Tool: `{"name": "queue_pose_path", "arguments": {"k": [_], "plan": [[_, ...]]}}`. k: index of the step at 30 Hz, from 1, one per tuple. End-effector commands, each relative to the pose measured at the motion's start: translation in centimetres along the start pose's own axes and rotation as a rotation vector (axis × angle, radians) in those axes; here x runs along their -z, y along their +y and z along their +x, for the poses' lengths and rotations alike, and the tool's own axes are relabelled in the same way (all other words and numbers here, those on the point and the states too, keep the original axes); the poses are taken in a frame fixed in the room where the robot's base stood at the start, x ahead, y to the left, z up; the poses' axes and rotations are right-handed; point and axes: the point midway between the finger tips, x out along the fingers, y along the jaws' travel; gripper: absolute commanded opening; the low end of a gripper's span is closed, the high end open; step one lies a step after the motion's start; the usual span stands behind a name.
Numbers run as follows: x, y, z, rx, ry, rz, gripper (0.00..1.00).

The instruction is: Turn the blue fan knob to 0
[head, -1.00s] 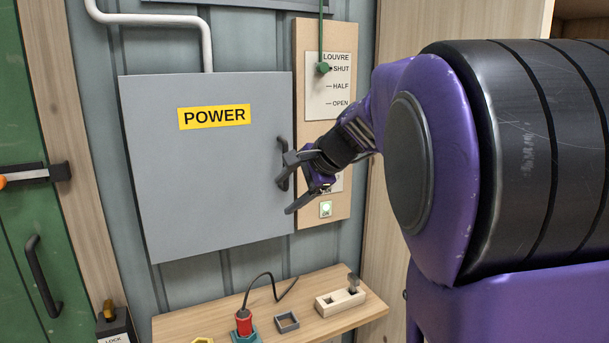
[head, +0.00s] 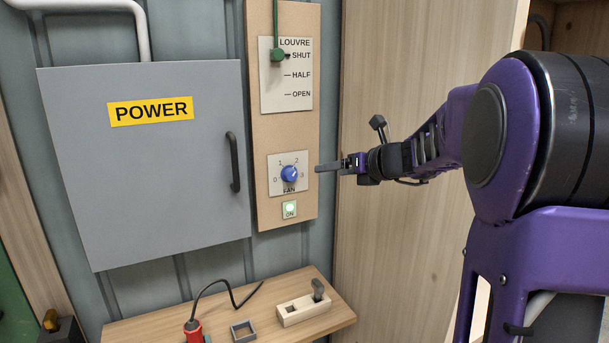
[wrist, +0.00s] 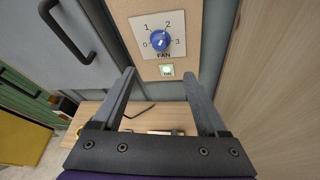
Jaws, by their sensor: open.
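The blue fan knob (head: 289,174) sits on a white dial plate (head: 275,160) marked 0, 1, 2 and 3, on the wooden wall panel. Its pale pointer mark appears to point up and right, near the 2. In the wrist view the knob (wrist: 160,41) shows beyond the fingertips, above the middle of the gap. My gripper (head: 320,168) is just right of the dial in the head view, apart from the knob. In the wrist view my gripper (wrist: 160,76) is open, with nothing between its fingers.
A lit green ON button (head: 290,209) is just below the dial. The louvre plate (head: 286,85) with its green cord is above. The grey POWER cabinet (head: 150,190) and its handle (head: 233,162) are left. A wooden shelf (head: 260,320) holds small items below. A wooden side wall (head: 400,260) is right.

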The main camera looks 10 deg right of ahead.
Motion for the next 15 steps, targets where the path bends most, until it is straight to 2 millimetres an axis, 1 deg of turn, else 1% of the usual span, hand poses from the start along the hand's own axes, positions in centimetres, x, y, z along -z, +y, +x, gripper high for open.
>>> {"name": "queue_pose_path", "arguments": {"k": [5,8,15], "plan": [[0.0,0.0,1.6,-0.003,-0.001,0.009,0.76],[0.1,0.0,3.4,-0.004,0.0,0.009,0.76],[0.1,0.0,8.7,-0.003,0.0,0.008,0.76]]}}
